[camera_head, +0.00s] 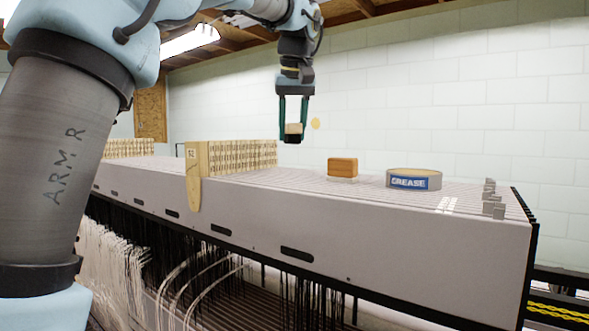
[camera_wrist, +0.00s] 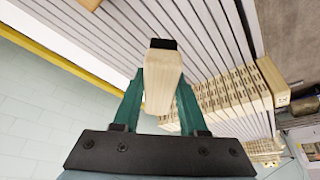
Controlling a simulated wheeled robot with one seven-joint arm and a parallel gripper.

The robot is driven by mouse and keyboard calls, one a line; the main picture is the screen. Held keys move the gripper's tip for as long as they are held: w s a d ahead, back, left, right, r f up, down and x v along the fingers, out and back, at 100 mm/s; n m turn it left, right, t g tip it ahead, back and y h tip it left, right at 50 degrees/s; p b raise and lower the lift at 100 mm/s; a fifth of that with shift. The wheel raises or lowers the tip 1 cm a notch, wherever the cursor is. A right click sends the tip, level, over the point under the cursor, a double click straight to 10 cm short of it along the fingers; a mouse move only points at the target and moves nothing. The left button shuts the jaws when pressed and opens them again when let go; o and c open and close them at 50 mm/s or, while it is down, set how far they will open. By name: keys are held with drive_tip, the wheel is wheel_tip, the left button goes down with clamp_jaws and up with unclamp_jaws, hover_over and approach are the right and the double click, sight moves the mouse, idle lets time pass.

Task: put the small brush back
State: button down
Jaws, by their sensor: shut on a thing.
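My gripper (camera_head: 293,124) hangs above the long grey slatted top (camera_head: 240,188), its green fingers shut on a small pale wooden block with a dark end, which looks like the small brush (camera_head: 293,131). The brush is held clear of the top, dark end down. In the wrist view, the brush (camera_wrist: 163,85) sits between the fingers (camera_wrist: 162,100), its black end pointing away from the gripper. A brown wooden block with a pale underside (camera_head: 342,167) stands on the top, right of and below my gripper.
Rows of pale slotted wooden pieces (camera_head: 240,157) stand left of my gripper, also in the wrist view (camera_wrist: 220,100). A round tin marked GREASE (camera_head: 414,179) stands right of the brown block. Small grey pieces (camera_head: 493,208) sit near the right end. Slatted surface between these is bare.

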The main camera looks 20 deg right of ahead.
sight(291, 177)
wheel_tip(291, 177, down, 8)
drive_tip(key=shift+r+p, duration=0.25)
drive_tip(key=shift+p, duration=0.1)
drive_tip(key=shift+f, duration=0.1)
drive_tip(key=shift+c, duration=2.2)
unclamp_jaws()
drive_tip(key=b+v, duration=0.1)
drive_tip(key=v, duration=1.1)
